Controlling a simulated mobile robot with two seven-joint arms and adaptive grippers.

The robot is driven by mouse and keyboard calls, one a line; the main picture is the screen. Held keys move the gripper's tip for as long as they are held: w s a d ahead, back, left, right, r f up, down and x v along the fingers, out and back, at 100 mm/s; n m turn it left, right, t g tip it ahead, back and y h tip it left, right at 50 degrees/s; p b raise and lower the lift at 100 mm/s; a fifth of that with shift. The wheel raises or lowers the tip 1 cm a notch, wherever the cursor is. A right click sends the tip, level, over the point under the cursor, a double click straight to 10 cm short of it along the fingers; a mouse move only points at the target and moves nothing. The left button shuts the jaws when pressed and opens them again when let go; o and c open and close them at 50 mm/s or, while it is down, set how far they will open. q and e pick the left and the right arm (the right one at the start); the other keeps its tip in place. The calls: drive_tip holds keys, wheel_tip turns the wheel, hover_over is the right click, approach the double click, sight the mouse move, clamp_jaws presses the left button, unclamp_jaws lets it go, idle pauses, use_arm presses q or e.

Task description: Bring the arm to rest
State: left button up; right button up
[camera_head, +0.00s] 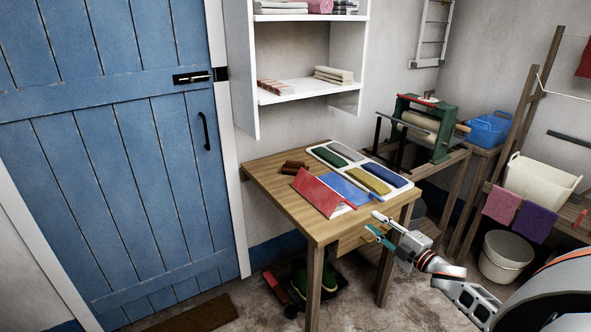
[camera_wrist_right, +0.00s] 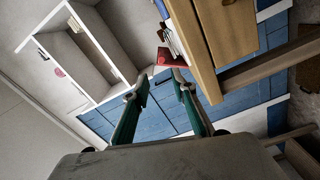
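My right arm comes in from the lower right in the head view. Its gripper (camera_head: 375,224) is near the front right corner of the wooden table (camera_head: 272,194), beside the table's drawer. Its two fingers are apart with nothing between them. In the right wrist view the gripper (camera_wrist_right: 159,84) also shows its two green fingers spread and empty, with the table's wooden edge to the right and the blue door beyond. Whether the gripper touches the table cannot be told. My left arm and gripper are not in view.
A red folder-like thing (camera_head: 315,192) and a white tray (camera_head: 324,155) of coloured cloths lie on the table. A green roller machine (camera_head: 423,125), a cream tub (camera_head: 541,181) and a white bucket (camera_head: 506,254) stand to the right. The blue door (camera_head: 120,150) is at left.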

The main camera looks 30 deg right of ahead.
drive_tip(key=s+a+f+m+g, duration=0.2)
drive_tip(key=s+a+f+m, duration=0.1)
drive_tip(key=s+a+f, duration=0.4)
drive_tip(key=s+a+f+m+g, duration=0.1)
drive_tip(key=s+a+f+m, duration=0.2)
drive_tip(key=a, duration=0.7)
drive_tip(key=s+a+f+m+g, duration=0.2)
drive_tip(key=s+a+f, duration=0.2)
drive_tip(key=a+f, duration=0.35)
drive_tip(key=s+a+m+g, duration=0.1)
drive_tip(key=s+a, duration=0.3)
drive_tip(key=a, duration=0.2)
drive_tip(key=s+a+f+m+g+y, duration=0.1)
drive_tip(key=s+a+m, duration=0.1)
drive_tip(key=s+a, duration=0.2)
drive_tip(key=a, duration=0.3)
drive_tip(key=shift+s+f+y, duration=0.15)
drive_tip(key=shift+s+y, duration=0.1)
drive_tip(key=shift+y, duration=0.05)
drive_tip(key=shift+a, duration=0.1)
